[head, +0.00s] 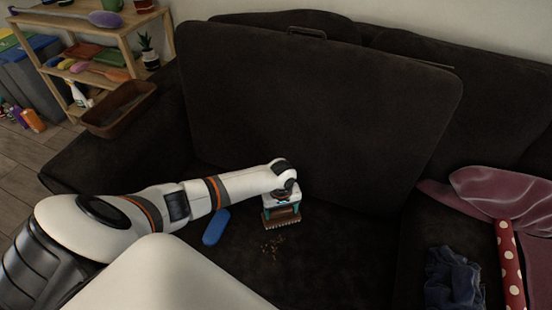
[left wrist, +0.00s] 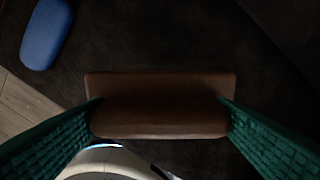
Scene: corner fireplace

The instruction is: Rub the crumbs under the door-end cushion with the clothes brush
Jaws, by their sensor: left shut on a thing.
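The door-end cushion (head: 310,110) stands tilted up against the sofa back, with a dark handle on its top edge. A small patch of brown crumbs (head: 272,246) lies there. My left gripper (head: 281,206) is shut on the brown clothes brush (head: 282,217), whose pale bristles face the seat just behind the crumbs. In the left wrist view the teal fingers (left wrist: 160,125) hold the two ends of the brush (left wrist: 160,118). I cannot tell whether the bristles touch the seat. My right gripper is out of view.
A blue rounded object (head: 215,227) lies on the seat left of the crumbs. A brown tray (head: 119,110) rests on the left armrest. A pink cloth (head: 490,195), a dotted red roll (head: 510,262) and crumpled blue cloth (head: 453,278) lie at right. A wooden shelf (head: 120,37) stands behind left.

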